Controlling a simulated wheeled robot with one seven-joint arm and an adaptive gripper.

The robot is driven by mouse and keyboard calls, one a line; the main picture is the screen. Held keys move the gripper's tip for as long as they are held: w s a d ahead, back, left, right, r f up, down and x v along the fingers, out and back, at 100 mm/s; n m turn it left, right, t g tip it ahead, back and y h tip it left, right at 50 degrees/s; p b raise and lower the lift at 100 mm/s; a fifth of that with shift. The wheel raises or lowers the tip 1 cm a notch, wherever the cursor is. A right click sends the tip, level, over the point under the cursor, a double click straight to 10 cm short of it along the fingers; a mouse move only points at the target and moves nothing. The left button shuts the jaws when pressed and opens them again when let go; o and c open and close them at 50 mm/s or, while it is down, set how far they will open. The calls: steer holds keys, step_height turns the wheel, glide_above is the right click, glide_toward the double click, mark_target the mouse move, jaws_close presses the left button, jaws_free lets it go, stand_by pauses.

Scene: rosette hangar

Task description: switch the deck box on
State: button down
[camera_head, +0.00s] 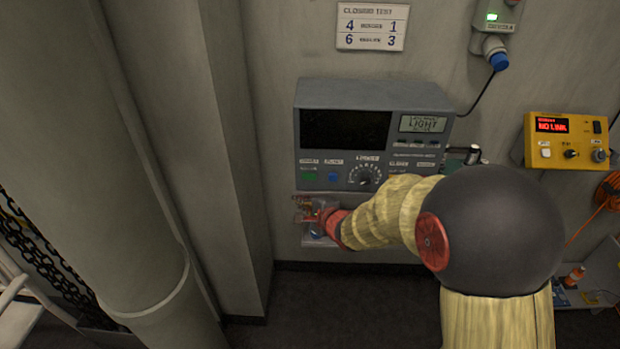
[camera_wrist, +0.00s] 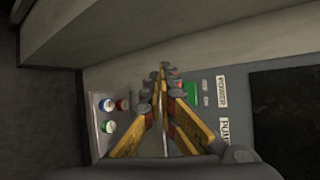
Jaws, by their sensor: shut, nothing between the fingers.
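A grey console (camera_head: 380,92) with a dark screen (camera_head: 345,130) is on the wall; no readable label names it the deck box. Its lower left has a green button (camera_head: 309,176) and a blue button (camera_head: 333,177). The green button shows beside my right finger in the wrist view (camera_wrist: 190,93), partly hidden, near a "POWER" label (camera_wrist: 221,91). My gripper (camera_head: 304,211) is shut and empty just below these buttons. In the wrist view its fingertips (camera_wrist: 161,74) meet between the green button and a small panel (camera_wrist: 97,137). Contact cannot be told.
A yellow box (camera_head: 561,152) reading "NO LINK" hangs at right. A large column (camera_head: 130,150) stands at left. My arm hides the console's lower right.

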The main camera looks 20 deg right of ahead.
steer(key=shift+w+d+p, duration=0.15)
steer(key=shift+w+d, duration=0.45)
steer(key=shift+w, duration=0.6)
steer(key=shift+w+d+p, duration=0.2)
steer(key=shift+w+d, duration=0.35)
steer(key=shift+w, duration=0.65)
steer(key=shift+w+d+p, duration=0.15)
steer(key=shift+w+d, duration=0.45)
steer(key=shift+w, duration=0.6)
steer(key=shift+w+d+p, duration=0.3)
steer(key=shift+w+p, duration=0.15)
steer(key=shift+p, duration=0.5)
steer(key=shift+s+a, duration=0.1)
steer(key=shift+a, duration=0.05)
steer(key=shift+s+a+p, duration=0.2)
steer(key=shift+s+p, duration=0.1)
steer(key=shift+p, duration=0.05)
steer(key=shift+s+a+p, duration=0.15)
steer(key=shift+s+a, duration=0.2)
steer(key=shift+s, duration=0.4)
steer(key=shift+s+a+p, duration=0.1)
steer(key=shift+s+a, duration=0.25)
steer(key=shift+s, duration=0.45)
steer(key=shift+s+a+p, duration=0.15)
steer(key=shift+s+a, duration=0.2)
steer(key=shift+s, duration=0.4)
